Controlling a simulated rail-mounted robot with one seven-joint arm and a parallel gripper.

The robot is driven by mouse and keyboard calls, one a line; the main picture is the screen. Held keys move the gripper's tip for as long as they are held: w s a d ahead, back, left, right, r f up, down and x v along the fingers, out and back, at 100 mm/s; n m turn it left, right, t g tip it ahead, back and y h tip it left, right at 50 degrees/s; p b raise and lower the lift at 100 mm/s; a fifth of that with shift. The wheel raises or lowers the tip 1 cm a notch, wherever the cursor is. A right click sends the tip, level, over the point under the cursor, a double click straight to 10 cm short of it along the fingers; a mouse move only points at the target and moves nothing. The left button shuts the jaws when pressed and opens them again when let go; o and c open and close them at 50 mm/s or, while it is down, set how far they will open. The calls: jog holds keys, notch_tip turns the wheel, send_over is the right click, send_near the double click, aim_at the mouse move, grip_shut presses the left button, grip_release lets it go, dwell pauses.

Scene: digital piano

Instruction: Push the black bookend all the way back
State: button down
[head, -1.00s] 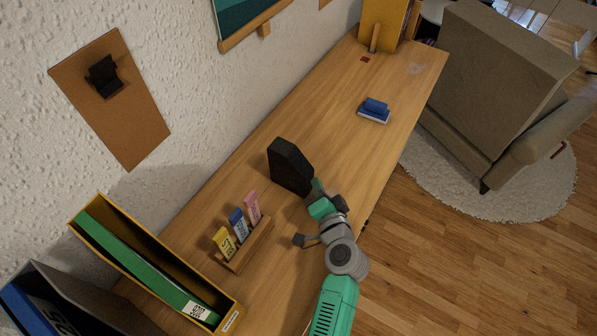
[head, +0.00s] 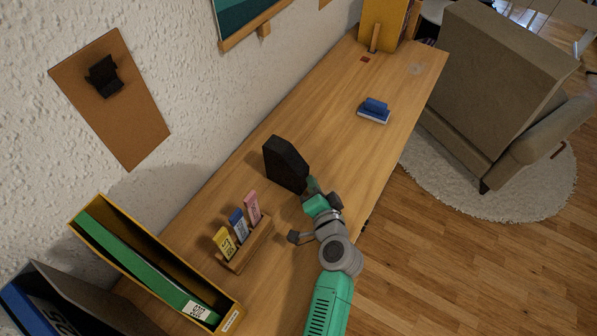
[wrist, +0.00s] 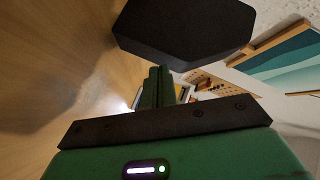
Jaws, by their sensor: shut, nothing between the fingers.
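The black bookend (head: 285,163) stands upright on the wooden desk, a little short of the wall, with a strip of bare wood behind it. My gripper (head: 310,186) is shut and empty, low over the desk at the bookend's front side. The fingertips look to be at or touching its front face. In the wrist view the bookend (wrist: 185,32) fills the top centre, and the closed green fingers (wrist: 158,88) point at its near edge. The wrist view does not clearly show whether there is a small gap.
A wooden holder (head: 250,250) with yellow, blue and pink cards stands just left of my gripper. A yellow magazine file (head: 150,250) is farther left. The desk between bookend and pad is clear.

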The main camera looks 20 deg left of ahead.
aim_at(300, 182)
jog(key=shift+w+a, duration=0.2)
jog(key=shift+a, duration=0.5)
jog(key=shift+w+a, duration=0.2)
jog(key=shift+a, duration=0.55)
jog(key=shift+w+a, duration=0.2)
jog(key=shift+a, duration=0.5)
dwell(1.1)
jog(key=shift+d, duration=0.1)
jog(key=shift+s+d+b, duration=0.2)
jog(key=shift+s+d, duration=0.05)
jog(key=shift+d, duration=0.55)
jog(key=shift+s+d+b, duration=0.15)
jog(key=shift+s+d, duration=0.05)
jog(key=shift+d, duration=0.55)
jog(key=shift+s+d+b, duration=0.2)
jog(key=shift+s+d, duration=0.05)
jog(key=shift+d, duration=0.55)
